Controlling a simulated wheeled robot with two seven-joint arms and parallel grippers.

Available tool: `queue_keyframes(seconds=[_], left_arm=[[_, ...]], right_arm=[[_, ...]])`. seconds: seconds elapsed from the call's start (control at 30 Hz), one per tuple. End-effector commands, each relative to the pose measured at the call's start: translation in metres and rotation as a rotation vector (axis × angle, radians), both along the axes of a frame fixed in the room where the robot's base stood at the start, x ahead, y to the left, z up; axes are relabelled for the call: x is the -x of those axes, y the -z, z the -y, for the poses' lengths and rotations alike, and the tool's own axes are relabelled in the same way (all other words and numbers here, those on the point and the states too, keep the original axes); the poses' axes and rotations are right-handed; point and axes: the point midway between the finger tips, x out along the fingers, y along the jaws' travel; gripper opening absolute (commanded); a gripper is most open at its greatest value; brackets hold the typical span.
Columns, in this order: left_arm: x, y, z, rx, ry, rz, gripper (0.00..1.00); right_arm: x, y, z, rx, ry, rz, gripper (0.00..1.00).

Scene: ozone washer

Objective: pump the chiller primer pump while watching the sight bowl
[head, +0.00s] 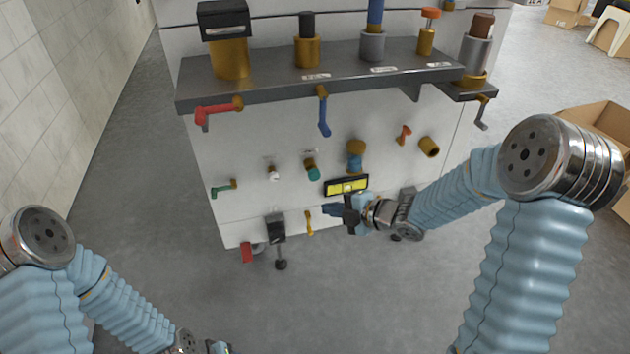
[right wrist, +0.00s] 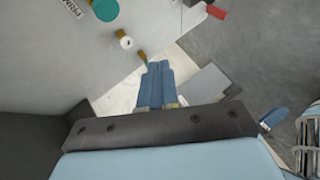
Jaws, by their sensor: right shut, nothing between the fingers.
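A teal knob (head: 312,170) on a brass stem and a white knob (head: 273,173) stick out of the white cabinet front. In the right wrist view a label starting "PRIM" (right wrist: 72,8) is beside the teal knob (right wrist: 104,10). I cannot tell which fitting is the sight bowl; a black-framed yellow window (head: 346,186) sits just above my right gripper. My right gripper (head: 332,209) is shut and empty at the lower cabinet front. Its closed blue fingers (right wrist: 155,84) point toward a small brass piece (right wrist: 142,56); contact is unclear. My left gripper (head: 218,347) is mostly cut off at the bottom.
A dark shelf (head: 270,86) with several brass and grey fittings crosses the cabinet top. Red (head: 215,110) and blue (head: 323,112) levers hang below it. A yellow lever (head: 309,222) and a black pedal (head: 276,230) are low down. Floor in front is clear.

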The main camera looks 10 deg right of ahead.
Motion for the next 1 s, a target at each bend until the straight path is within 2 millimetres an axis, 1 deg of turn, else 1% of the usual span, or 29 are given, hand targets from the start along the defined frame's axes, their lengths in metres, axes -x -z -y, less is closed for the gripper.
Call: queue_keyframes(seconds=[0.3,0.47,0.57,0.83,1.0], left_arm=[[0.0,-0.001,0.0,0.0,0.0,0.0,0.54],[0.0,-0.006,0.0,-0.001,-0.001,0.0,0.54],[0.0,-0.011,-0.001,-0.002,-0.002,0.001,0.54],[-0.001,-0.029,-0.003,-0.007,-0.004,0.005,0.54],[-0.001,-0.031,-0.002,-0.006,-0.003,0.004,0.54]], right_arm=[[0.0,0.0,0.0,0.001,-0.002,0.0,0.0],[-0.008,-0.001,-0.001,0.0,-0.002,-0.002,0.0],[-0.02,-0.002,-0.002,0.001,-0.003,-0.001,0.0],[-0.059,-0.003,-0.003,-0.001,-0.001,-0.001,0.0],[-0.077,0.0,-0.003,0.0,-0.001,-0.002,0.0]])
